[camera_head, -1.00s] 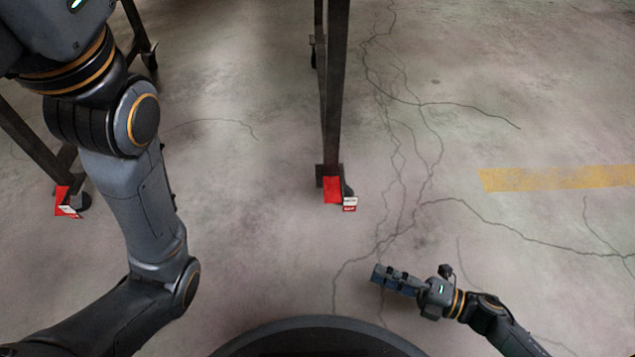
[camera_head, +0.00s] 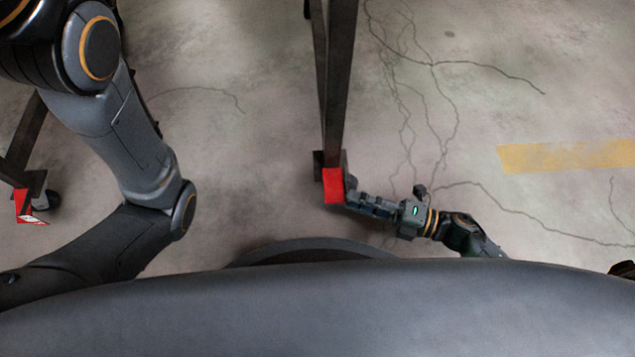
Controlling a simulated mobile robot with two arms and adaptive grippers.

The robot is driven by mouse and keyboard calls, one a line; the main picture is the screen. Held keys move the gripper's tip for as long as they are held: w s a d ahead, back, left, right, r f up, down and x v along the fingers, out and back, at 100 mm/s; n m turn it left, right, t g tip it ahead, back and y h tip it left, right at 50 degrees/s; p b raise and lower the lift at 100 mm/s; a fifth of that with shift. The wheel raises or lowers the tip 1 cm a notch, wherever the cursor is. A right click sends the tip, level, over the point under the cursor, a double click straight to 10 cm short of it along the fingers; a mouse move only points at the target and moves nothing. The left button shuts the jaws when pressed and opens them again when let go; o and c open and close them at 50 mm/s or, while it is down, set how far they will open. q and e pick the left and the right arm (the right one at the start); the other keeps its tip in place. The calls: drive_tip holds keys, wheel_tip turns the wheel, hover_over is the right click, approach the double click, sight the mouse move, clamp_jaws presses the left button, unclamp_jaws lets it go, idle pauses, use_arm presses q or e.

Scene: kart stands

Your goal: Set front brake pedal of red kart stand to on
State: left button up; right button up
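The kart stand's dark metal leg (camera_head: 340,85) comes down in the middle of the head view. A red plate (camera_head: 333,186) is at its foot. The brake pedal at this foot is hidden behind my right gripper. My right gripper (camera_head: 352,188) reaches in from the right, its fingertips at the right side of the red plate. I cannot tell whether it touches, or whether its fingers are open or shut. My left arm crosses the left side; its gripper is out of view.
Another stand leg (camera_head: 25,140) stands at the far left, with a red plate (camera_head: 24,206) and a dark caster (camera_head: 46,200) at its foot. The cracked concrete floor is clear to the right, with a yellow stripe (camera_head: 565,156).

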sight(333, 185)
drive_tip(key=x, duration=0.9)
drive_tip(key=shift+a+b, duration=0.3)
drive_tip(key=shift+a, duration=0.05)
drive_tip(key=shift+w, duration=0.15)
drive_tip(key=shift+c, duration=0.5)
clamp_jaws()
